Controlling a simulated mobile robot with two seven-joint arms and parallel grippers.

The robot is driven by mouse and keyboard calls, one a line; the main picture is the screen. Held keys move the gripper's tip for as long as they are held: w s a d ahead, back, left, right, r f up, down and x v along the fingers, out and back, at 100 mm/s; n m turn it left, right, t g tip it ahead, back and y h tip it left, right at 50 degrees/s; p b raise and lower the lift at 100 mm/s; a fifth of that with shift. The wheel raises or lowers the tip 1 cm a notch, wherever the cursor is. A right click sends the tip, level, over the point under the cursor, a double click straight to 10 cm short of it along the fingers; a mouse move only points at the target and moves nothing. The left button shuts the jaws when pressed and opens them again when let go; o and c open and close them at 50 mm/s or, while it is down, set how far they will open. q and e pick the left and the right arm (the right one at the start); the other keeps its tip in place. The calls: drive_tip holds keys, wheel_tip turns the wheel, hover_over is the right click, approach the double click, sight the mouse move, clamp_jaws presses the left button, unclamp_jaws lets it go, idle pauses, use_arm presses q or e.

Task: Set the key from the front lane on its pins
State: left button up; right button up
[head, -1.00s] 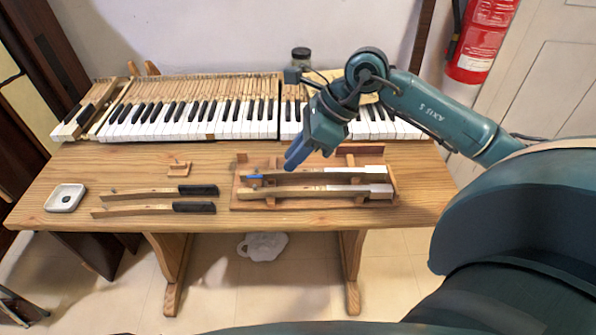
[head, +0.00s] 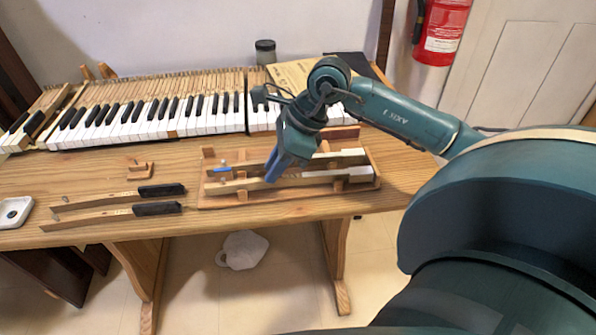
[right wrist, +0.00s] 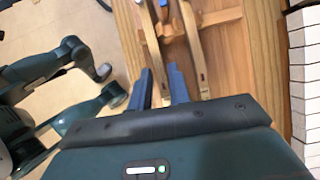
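A front key (head: 240,184) and a rear key (head: 347,157), both long wooden sticks with white ends, lie side by side in a wooden frame (head: 205,203). My right gripper (head: 272,177) is over the frame, its blue fingers pointing down near the front key and hiding part of both keys. In the right wrist view the gripper (right wrist: 160,75) is open, with the front key (right wrist: 151,38) lined up between its fingertips; I cannot tell whether they touch it. The rear key (right wrist: 194,45) lies outside the right finger. Key pins are not clear.
Two black-ended keys (head: 160,191) (head: 157,208) lie left of the frame beside a small wooden block (head: 139,170). A white dish (head: 14,212) is at far left. The keyboard (head: 150,128) spans the back, with a jar (head: 265,51) behind it.

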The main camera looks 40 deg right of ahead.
drive_tip(key=shift+f+b, duration=0.85)
idle(0.7)
drive_tip(key=shift+c, duration=0.3)
clamp_jaws()
